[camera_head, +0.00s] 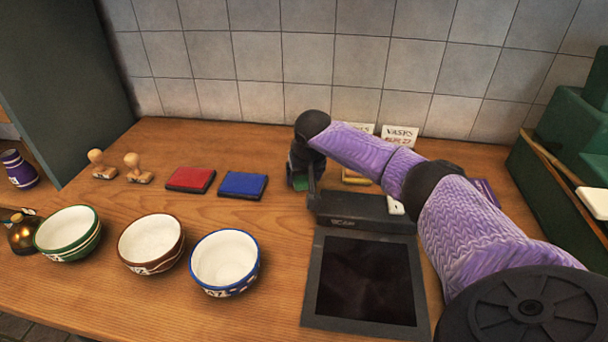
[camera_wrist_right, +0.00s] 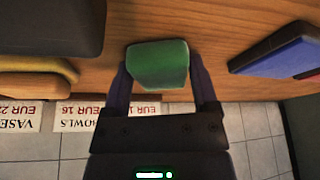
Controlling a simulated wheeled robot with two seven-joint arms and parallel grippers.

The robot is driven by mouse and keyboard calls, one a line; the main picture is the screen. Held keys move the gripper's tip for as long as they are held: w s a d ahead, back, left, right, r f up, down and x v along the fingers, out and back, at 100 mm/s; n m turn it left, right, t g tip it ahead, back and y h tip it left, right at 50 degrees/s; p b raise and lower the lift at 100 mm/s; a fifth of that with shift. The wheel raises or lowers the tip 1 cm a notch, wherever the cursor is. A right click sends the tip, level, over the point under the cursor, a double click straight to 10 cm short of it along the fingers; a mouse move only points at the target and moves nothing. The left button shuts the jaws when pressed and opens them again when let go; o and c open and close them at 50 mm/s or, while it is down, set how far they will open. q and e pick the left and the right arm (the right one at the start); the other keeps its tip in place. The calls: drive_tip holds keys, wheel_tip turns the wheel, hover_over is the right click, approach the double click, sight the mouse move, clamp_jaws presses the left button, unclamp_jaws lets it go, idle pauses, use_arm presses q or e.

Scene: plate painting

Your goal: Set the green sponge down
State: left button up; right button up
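The green sponge (camera_head: 301,184) is at the back of the wooden table, right of the blue ink pad, partly hidden by my right gripper (camera_head: 303,174). In the right wrist view the green sponge (camera_wrist_right: 157,64) sits between the two fingertips of my right gripper (camera_wrist_right: 158,75), which appear to touch its sides. The sponge is at or just above the table top; I cannot tell if it touches the wood. My left gripper is not in view.
A blue ink pad (camera_head: 242,185) and a red one (camera_head: 190,179) lie to the left. A dark scale-like device (camera_head: 365,280) stands in front. A yellow sponge-like block (camera_head: 354,177) and price signs (camera_head: 400,135) are close on the right. Bowls (camera_head: 225,262) stand at front left.

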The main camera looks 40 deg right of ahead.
drive_tip(key=shift+o, duration=1.1)
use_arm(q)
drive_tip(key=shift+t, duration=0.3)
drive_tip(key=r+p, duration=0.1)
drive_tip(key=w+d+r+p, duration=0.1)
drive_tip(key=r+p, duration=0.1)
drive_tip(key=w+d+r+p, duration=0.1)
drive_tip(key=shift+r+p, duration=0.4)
use_arm(e)
drive_tip(key=v, duration=1.2)
drive_tip(key=shift+r, duration=0.15)
